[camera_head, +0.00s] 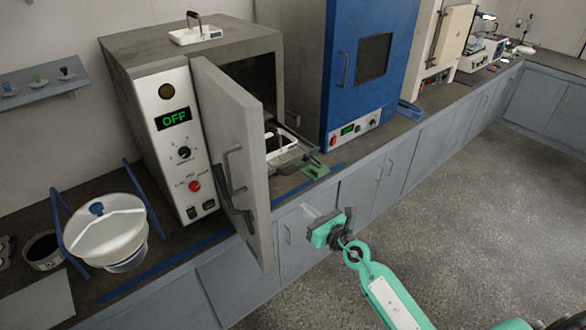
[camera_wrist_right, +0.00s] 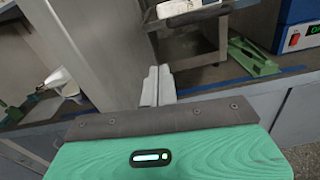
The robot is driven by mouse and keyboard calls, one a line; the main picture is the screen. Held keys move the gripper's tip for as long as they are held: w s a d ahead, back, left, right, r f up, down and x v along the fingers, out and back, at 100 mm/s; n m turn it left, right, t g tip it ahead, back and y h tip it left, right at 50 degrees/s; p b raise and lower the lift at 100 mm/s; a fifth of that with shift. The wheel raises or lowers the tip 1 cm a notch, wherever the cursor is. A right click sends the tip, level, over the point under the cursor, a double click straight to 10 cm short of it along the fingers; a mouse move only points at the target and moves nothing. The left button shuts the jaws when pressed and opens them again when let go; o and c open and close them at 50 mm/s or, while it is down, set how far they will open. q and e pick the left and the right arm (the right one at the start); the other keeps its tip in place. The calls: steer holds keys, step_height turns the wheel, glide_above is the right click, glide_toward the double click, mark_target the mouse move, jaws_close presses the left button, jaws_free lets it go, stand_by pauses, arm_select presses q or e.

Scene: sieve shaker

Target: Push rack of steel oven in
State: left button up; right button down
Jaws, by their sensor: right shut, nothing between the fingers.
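The steel oven (camera_head: 160,100) stands on the bench at the left of the head view, its display reading OFF. Its door (camera_head: 238,150) is swung open toward me; it also shows in the wrist view (camera_wrist_right: 90,45). The rack (camera_head: 297,158) sticks out of the oven opening with a white tray (camera_head: 284,141) on it. My right gripper (camera_head: 310,212) is shut and empty, in front of the bench, right of the door and apart from the rack. My left gripper is not in view.
A green holder (camera_head: 314,167) lies on the bench right of the rack; it shows in the wrist view (camera_wrist_right: 252,58). A blue oven (camera_head: 368,70) stands farther right. A white-lidded vessel (camera_head: 106,232) is left of the steel oven. The floor at right is clear.

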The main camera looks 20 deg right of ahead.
mark_target(272, 173)
steer(key=shift+n, duration=0.5)
steer(key=x, duration=0.4)
steer(key=r+p+x, duration=0.1)
steer(key=x, duration=0.3)
steer(key=r+x, duration=0.1)
steer(key=x, duration=0.3)
steer(key=shift+w+r, duration=0.15)
steer(key=shift+w, duration=0.2)
steer(key=shift+w+a, duration=0.2)
steer(key=shift+w, duration=0.45)
